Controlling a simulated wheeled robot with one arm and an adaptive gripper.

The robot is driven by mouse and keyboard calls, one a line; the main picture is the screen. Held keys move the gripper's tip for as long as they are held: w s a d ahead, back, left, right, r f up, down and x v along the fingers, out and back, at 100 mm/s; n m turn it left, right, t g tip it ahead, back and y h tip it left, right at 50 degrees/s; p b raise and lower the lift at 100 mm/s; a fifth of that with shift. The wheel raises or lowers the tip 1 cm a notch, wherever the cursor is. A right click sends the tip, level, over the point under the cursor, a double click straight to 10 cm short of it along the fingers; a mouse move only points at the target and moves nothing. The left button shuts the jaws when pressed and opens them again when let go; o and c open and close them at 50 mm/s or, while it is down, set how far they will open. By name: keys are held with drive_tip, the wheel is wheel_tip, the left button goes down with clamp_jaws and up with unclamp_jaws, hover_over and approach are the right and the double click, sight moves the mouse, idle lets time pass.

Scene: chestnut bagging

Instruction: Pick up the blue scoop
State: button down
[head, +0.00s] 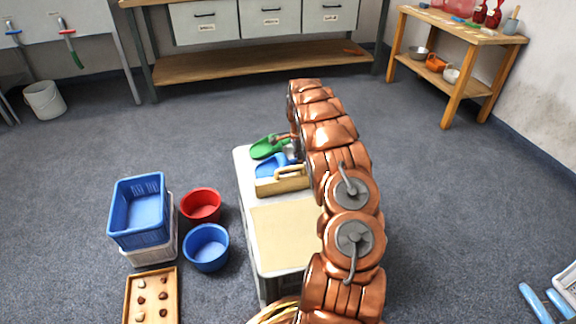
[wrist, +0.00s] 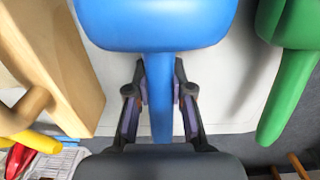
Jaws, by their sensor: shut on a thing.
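The blue scoop (head: 272,164) lies at the far end of the small white table, between a green scoop and a wooden tool caddy. In the wrist view the blue scoop (wrist: 155,22) fills the top middle, its handle pointing down between the fingers. My gripper (wrist: 160,85) is shut on that handle, one finger on each side. In the head view my copper arm reaches over the table and hides part of the gripper. The scoop appears to be still at the tabletop; I cannot tell if it touches it.
The green scoop (wrist: 290,75) is close on the right in the wrist view. The wooden caddy (head: 283,184) stands close on the near side. The white table (head: 244,190) has a beige mat (head: 285,235). Blue crate (head: 140,238), red bucket (head: 201,221) and blue bucket (head: 207,262) stand left.

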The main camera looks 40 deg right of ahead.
wheel_tip(320, 180, up, 10)
drive_tip(key=p, duration=0.3)
drive_tip(key=shift+p, duration=0.4)
drive_tip(key=shift+r, duration=0.1)
idle(0.6)
